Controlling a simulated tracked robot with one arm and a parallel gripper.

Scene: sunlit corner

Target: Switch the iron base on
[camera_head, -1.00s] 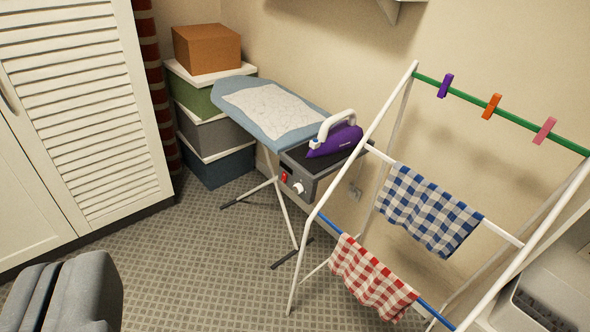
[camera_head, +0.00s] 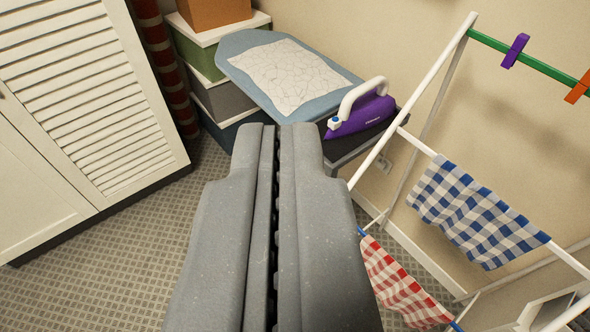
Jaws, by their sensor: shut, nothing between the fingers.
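The iron base (camera_head: 338,153) is a dark grey box at the near end of the ironing board. Its front, with the red switch and the knob, is hidden behind my gripper; only its top and right part show. A purple iron (camera_head: 364,113) with a white handle stands on the base. My gripper (camera_head: 277,128) is shut and empty. It fills the lower middle of the view and points at the base. I cannot tell whether its tips touch the base.
The blue ironing board (camera_head: 233,52) holds a white cloth (camera_head: 290,75). A white drying rack (camera_head: 430,85) with a blue checked cloth (camera_head: 475,215) and a red checked cloth (camera_head: 400,288) stands close on the right. A louvred cabinet (camera_head: 85,95) stands left; patterned floor (camera_head: 100,255) is clear before it.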

